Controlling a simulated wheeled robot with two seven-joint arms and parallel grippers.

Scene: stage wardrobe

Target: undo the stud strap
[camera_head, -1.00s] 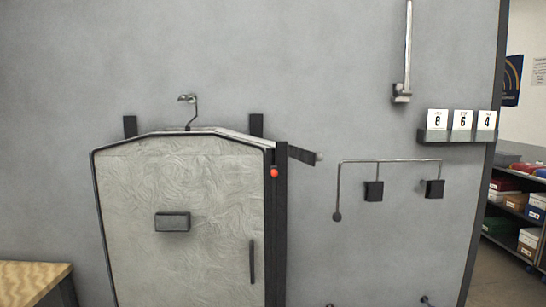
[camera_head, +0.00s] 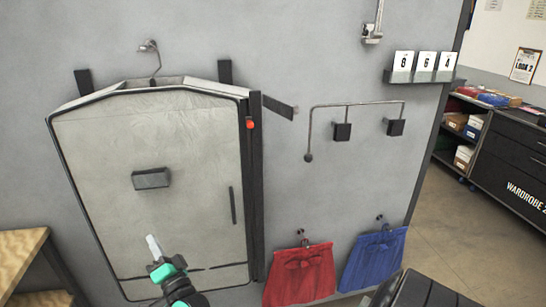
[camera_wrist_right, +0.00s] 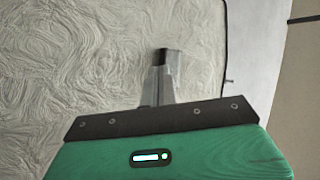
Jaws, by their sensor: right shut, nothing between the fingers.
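The grey garment bag (camera_head: 190,140) hangs on the wall, with a dark strip (camera_head: 254,190) down its right edge. A short dark strap (camera_head: 278,106) slants out from the top of that strip, with a small grey stud (camera_head: 295,113) at its outer end. A red-orange ball (camera_head: 250,125) sits on the strip below it. My right gripper (camera_head: 152,244) is shut and empty in front of the lower bag, well below and left of the strap. In the right wrist view its fingertips (camera_wrist_right: 166,60) show against wrinkled grey cloth. My left gripper is not in view.
A wire rail (camera_head: 355,105) with two dark blocks is right of the strap. A red skirt (camera_head: 302,272) and a blue skirt (camera_head: 373,258) hang lower right. A number shelf (camera_head: 420,76) is at upper right, a wooden table (camera_head: 22,245) at left.

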